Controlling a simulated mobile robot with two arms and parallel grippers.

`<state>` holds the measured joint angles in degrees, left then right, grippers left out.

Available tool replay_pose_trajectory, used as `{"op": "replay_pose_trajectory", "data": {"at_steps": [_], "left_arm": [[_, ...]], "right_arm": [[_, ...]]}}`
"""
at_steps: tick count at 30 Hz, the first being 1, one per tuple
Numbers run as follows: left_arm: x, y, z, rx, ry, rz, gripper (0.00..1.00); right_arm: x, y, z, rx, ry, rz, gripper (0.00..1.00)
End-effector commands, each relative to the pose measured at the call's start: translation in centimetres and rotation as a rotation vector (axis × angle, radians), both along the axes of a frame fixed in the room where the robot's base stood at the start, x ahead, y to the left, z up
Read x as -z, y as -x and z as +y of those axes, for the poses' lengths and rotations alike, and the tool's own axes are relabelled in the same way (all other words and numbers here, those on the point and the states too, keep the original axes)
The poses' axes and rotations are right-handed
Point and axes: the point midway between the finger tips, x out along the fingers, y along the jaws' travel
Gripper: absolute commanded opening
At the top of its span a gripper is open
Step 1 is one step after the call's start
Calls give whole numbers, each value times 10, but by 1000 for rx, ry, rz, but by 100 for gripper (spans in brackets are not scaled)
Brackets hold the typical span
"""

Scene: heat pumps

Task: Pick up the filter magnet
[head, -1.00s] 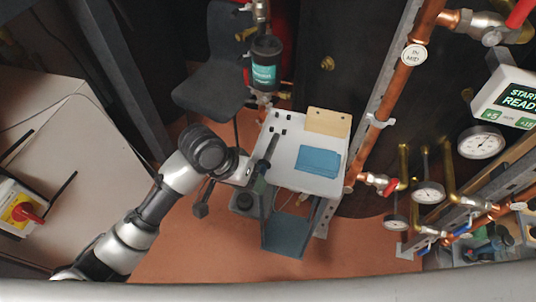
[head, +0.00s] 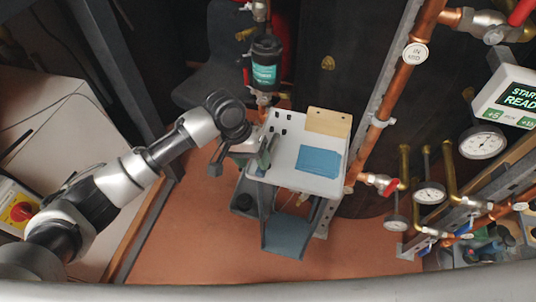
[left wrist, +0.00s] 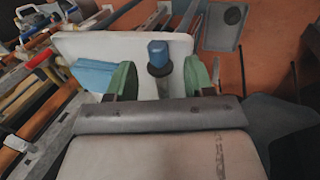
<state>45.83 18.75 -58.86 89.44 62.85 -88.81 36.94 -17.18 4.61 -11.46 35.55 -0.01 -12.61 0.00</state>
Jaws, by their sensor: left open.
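The filter magnet (left wrist: 158,56) appears to be the upright piece with a blue top and dark collar in the left wrist view. It stands at the near edge of the white tabletop (left wrist: 110,45). My left gripper (left wrist: 160,83) is open, with its green pads on either side of this piece in that view. I cannot tell whether they touch it. My right gripper is not in view.
A blue cloth (head: 318,162) and a tan board (head: 328,122) lie on the table, with several small black pieces at its back left. A teal-labelled canister (head: 265,65) on a pipe stands behind it. Copper pipes and gauges (head: 429,193) line the right.

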Motion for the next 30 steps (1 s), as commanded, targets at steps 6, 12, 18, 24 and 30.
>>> {"op": "replay_pose_trajectory", "data": {"at_steps": [6,12,18,24,30], "left_arm": [[31,-3,-15,1,-2,2,52],[44,-2,-19,0,-1,1,52],[46,0,-19,2,-2,4,51],[47,2,-20,4,0,9,20],[47,2,-22,6,3,9,11]], "right_arm": [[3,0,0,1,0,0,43],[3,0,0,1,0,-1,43],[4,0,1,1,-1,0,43],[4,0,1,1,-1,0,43],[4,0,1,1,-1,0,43]]}}
